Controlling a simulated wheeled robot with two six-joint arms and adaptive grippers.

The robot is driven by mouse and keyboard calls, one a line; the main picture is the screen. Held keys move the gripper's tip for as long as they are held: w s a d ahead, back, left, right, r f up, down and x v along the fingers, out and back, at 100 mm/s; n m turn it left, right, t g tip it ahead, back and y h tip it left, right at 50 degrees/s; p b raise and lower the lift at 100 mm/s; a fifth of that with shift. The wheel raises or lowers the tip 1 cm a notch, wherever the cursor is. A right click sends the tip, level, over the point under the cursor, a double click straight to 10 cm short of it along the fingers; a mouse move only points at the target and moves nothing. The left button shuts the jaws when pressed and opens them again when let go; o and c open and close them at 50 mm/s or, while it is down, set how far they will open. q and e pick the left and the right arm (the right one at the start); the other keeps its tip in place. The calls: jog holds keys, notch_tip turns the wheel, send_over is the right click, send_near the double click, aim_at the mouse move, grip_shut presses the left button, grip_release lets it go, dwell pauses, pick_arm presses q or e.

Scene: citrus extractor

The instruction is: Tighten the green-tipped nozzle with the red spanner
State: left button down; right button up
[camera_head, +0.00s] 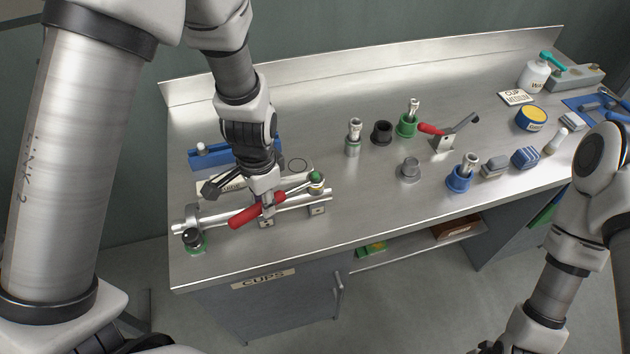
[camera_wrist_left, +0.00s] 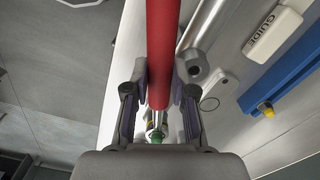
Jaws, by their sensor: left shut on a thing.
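My left gripper (camera_head: 267,207) is shut on the red handle of the spanner (camera_head: 245,217), above a metal rail rig (camera_head: 215,212) at the left of the bench. The handle also shows between the fingers in the left wrist view (camera_wrist_left: 159,50). The spanner's metal end points right, toward the green-tipped nozzle (camera_head: 316,178) at the rig's right end. The nozzle has a yellow band. Its green part shows small beyond the handle in the left wrist view (camera_wrist_left: 156,138). I cannot tell whether the spanner's jaw sits around the nozzle or only beside it.
A black-topped green fitting (camera_head: 195,241) stands at the rig's left end. A blue rack (camera_head: 205,158) and a guide plate (camera_wrist_left: 272,33) lie behind. Nozzles in green (camera_head: 406,127) and blue (camera_head: 459,180) holders stand right, near a red-handled lever (camera_head: 430,129). The bench front centre is clear.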

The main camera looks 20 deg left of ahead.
pick_arm(q)
jog(key=shift+w+a+m, duration=1.15)
jog(key=shift+a+m, duration=0.1)
jog(key=shift+m, duration=0.25)
jog(key=shift+w+a+m, duration=0.55)
jog(key=shift+w+m, duration=0.3)
jog(key=shift+m, duration=0.05)
jog(key=shift+s+d+n, duration=0.4)
jog(key=shift+s+n, duration=0.25)
jog(key=shift+n, duration=0.05)
jog(key=c, duration=1.7)
grip_release()
grip_shut()
jog(key=shift+o, duration=0.2)
grip_release()
grip_shut()
